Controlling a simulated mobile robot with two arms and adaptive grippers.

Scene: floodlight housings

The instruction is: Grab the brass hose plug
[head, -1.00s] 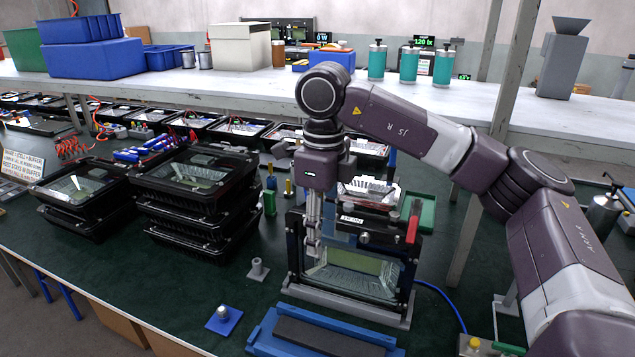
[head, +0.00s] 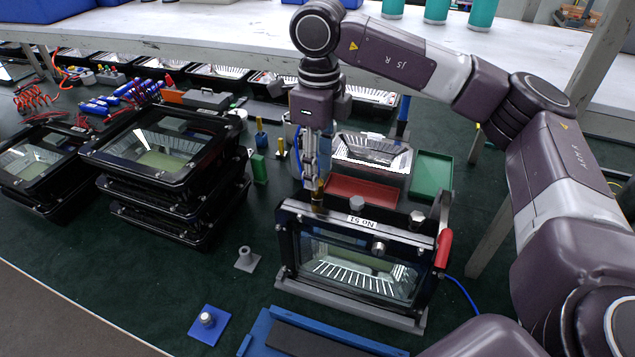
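The brass hose plug (head: 318,197) appears as a small upright brass piece at the top left edge of a black-framed floodlight housing (head: 352,294), which stands upright with a label on its top. My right gripper (head: 316,181) points straight down, its fingertips right at the top of the brass piece. The fingers look narrow and side-on, so I cannot tell whether they are shut on it. Another small brass piece (head: 280,149) stands behind and to the left, beside a green block (head: 260,168). My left gripper is out of view.
Stacked black housings (head: 170,150) stand on the left. A red tray (head: 362,190) and a green tray (head: 432,170) lie behind the upright housing. A grey peg (head: 245,259) and a blue plate with a knob (head: 208,325) sit in front left, with bare green surface around them.

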